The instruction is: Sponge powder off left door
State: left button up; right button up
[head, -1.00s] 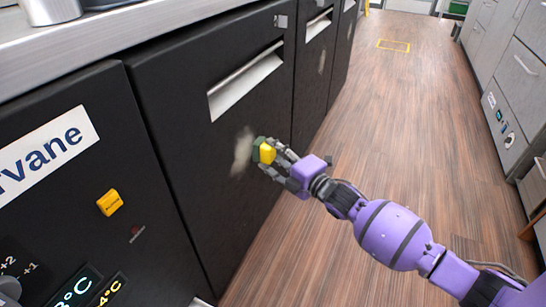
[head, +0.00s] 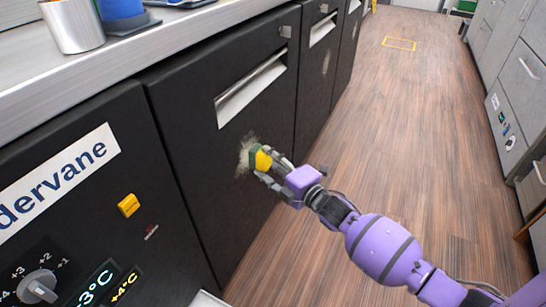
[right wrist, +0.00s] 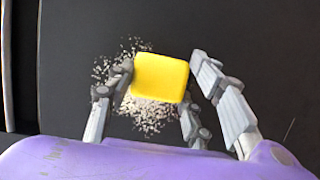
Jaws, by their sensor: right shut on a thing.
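The left door (head: 205,160) is the black front with a metal recessed handle. A pale powder patch (head: 246,154) lies on it below the handle. The sponge is at the powder patch and appears to touch the door. In the right wrist view the sponge (right wrist: 160,77) sits between the fingers, with powder specks (right wrist: 150,115) showing around it on the black door. The sponge hides the middle of the patch. My left gripper is not in view.
Further doors to the right carry fainter pale smudges (head: 326,62). A control panel with a yellow switch (head: 129,205) and a knob (head: 38,286) is at the left. A metal cup (head: 72,25) stands on the counter. The wooden floor (head: 400,140) is clear.

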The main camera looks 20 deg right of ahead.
aim_at(258, 163)
jog(key=shift+s+a+r+p, duration=0.1)
jog(key=shift+s+a+p, duration=0.3)
jog(key=shift+a, duration=0.25)
jog(key=shift+s+a+p, duration=0.3)
jog(key=shift+s+a, duration=0.15)
jog(key=shift+a, duration=0.2)
